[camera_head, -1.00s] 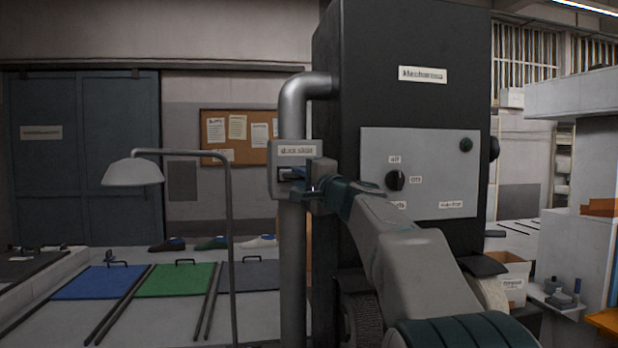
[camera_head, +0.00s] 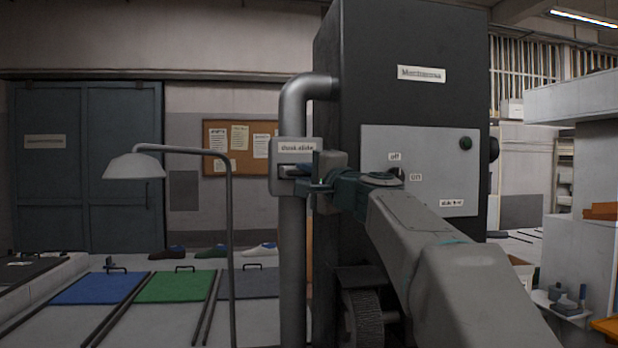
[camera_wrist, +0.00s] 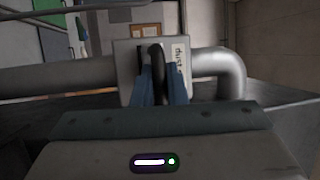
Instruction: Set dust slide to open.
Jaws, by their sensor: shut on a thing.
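The dust slide (camera_head: 297,147) is a light grey labelled box on the grey vertical pipe, left of the dark machine. It also shows in the wrist view (camera_wrist: 124,62), where the picture is turned sideways. My gripper (camera_head: 307,187) is at the lower right of the box. In the wrist view its two blue fingers (camera_wrist: 161,85) are shut on a dark handle (camera_wrist: 156,57) at the face of the box. The slot's inside and most of the handle are hidden by the fingers.
The dark machine (camera_head: 400,35) with a grey switch panel (camera_head: 448,145) stands right of the pipe (camera_head: 293,240). A lamp (camera_head: 134,167) on a thin post is at left. A bench with blue (camera_head: 98,288) and green (camera_head: 175,286) panels lies behind.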

